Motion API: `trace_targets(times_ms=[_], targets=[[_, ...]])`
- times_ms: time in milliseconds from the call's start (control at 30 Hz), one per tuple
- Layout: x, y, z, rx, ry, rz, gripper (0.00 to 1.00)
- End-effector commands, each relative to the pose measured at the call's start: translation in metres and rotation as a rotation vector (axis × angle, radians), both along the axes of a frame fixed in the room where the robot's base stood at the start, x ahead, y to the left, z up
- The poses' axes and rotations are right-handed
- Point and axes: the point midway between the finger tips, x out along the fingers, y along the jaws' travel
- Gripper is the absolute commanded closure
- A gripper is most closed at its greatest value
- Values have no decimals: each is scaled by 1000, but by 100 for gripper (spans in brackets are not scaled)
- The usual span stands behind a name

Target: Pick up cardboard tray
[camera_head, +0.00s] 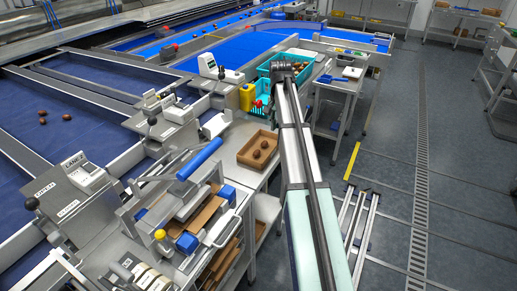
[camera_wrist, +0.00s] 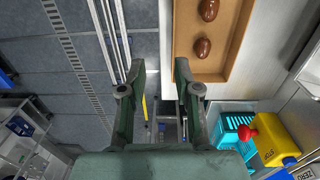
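A shallow brown cardboard tray (camera_head: 258,159) lies on the pale metal bench in the head view, with a few brown dates in it. In the wrist view the tray (camera_wrist: 237,74) is at the upper right, cut off by the top edge, with two dates showing. My gripper (camera_wrist: 152,75) is open, its two dark green fingers wide apart with nothing between them. The right finger appears beside the tray's left edge and overlaps it in the picture; I cannot tell whether they touch. In the head view my arm hides the gripper.
More cardboard trays sit in the metal rack (camera_head: 199,214) at lower left. A turquoise crate (camera_head: 264,72) and a yellow box with a red button (camera_wrist: 276,146) stand near the tray. Open floor (camera_head: 395,210) lies right of the bench.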

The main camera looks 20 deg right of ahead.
Motion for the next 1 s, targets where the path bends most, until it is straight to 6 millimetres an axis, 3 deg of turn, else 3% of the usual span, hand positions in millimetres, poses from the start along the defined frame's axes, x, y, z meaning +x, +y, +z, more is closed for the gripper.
trace_targets(times_ms=[33,100,267,800,1000], targets=[[7,1,21,3,-13,-3,68],[9,2,36,7,-20,-7,68],[10,4,45,11,-27,-12,68],[9,5,-44,11,-26,-11,68],[10,5,-67,10,-26,-11,68]])
